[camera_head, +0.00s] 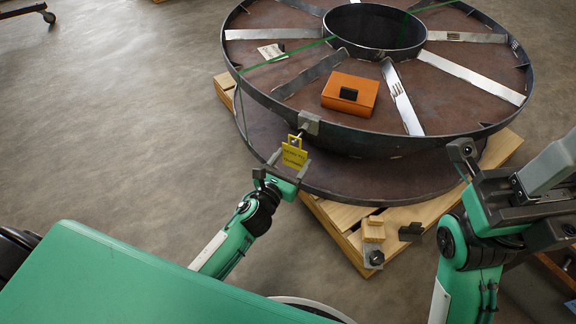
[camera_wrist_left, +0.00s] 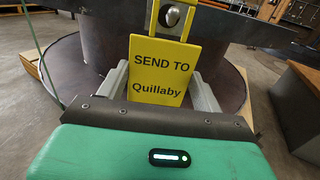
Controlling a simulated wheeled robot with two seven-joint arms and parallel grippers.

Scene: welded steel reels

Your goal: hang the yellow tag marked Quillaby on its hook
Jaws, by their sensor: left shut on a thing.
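The yellow tag (camera_head: 294,156) reads "SEND TO Quillaby" in the left wrist view (camera_wrist_left: 160,72). It is upright, with a yellow loop at its top. My left gripper (camera_head: 288,166) is shut on the tag, one finger at each side. A steel hook (camera_head: 301,132) sticks out from a small plate on the reel's rim, just at the loop. In the left wrist view its round end (camera_wrist_left: 172,17) shows within the loop's opening; I cannot tell whether the loop is around it or in front of it. My right gripper (camera_head: 490,170) is at the right, its jaws unclear.
The big steel reel (camera_head: 455,68) lies on a wooden pallet (camera_head: 340,222). An orange box (camera_head: 350,94) and a white paper tag (camera_head: 271,52) lie on the reel's spokes side.

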